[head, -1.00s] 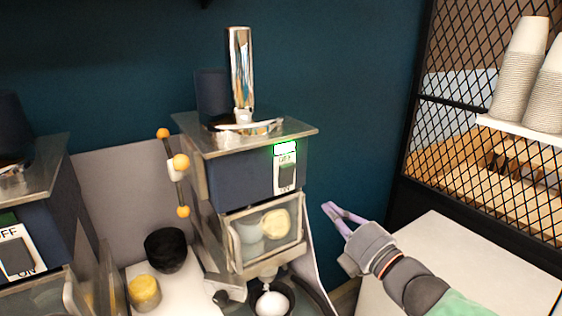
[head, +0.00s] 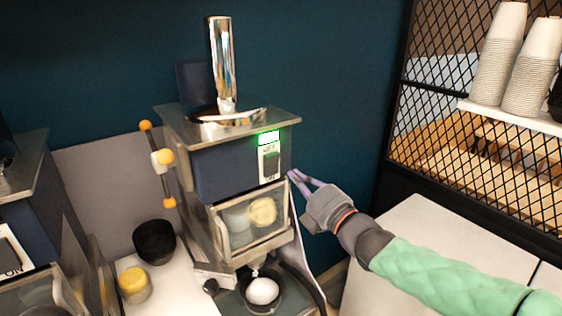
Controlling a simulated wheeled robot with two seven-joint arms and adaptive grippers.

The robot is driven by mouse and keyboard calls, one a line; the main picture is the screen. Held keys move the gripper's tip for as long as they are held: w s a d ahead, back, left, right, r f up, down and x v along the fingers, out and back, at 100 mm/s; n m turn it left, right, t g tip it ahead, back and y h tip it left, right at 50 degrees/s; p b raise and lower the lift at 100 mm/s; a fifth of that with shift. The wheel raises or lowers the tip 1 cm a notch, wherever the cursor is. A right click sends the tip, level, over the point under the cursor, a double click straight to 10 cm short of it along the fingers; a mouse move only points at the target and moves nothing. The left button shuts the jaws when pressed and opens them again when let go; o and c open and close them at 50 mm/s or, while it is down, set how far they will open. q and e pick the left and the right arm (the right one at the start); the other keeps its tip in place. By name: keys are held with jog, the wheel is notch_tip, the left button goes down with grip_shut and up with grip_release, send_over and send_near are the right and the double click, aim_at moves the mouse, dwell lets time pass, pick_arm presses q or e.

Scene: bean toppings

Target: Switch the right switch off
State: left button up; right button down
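The right switch (head: 270,163) is a dark rocker on a white plate on the front of the right machine (head: 225,172). The word OFF shows at the top of the plate, below a bright green light (head: 268,138). My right gripper (head: 294,176) is just to the right of the machine's front, close to the switch and a little lower. Its two purple fingers point left with a narrow gap between them and nothing in it. I cannot tell whether they touch the machine. The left gripper is not in view.
A left machine (head: 45,200) has its own switch plate (head: 12,252). A black bowl (head: 154,242) and a yellow-topped jar (head: 134,285) stand between the machines. Another bowl (head: 261,290) sits below the right machine. A white counter (head: 405,250) and stacked cups (head: 497,60) are at the right.

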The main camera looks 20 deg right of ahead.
aim_at(274, 158)
jog(key=p+x, duration=0.1)
jog(key=x, duration=0.5)
jog(key=shift+w+a, duration=0.1)
jog(key=shift+w, duration=0.2)
jog(key=shift+r+p, duration=0.1)
jog(key=shift+p, duration=0.2)
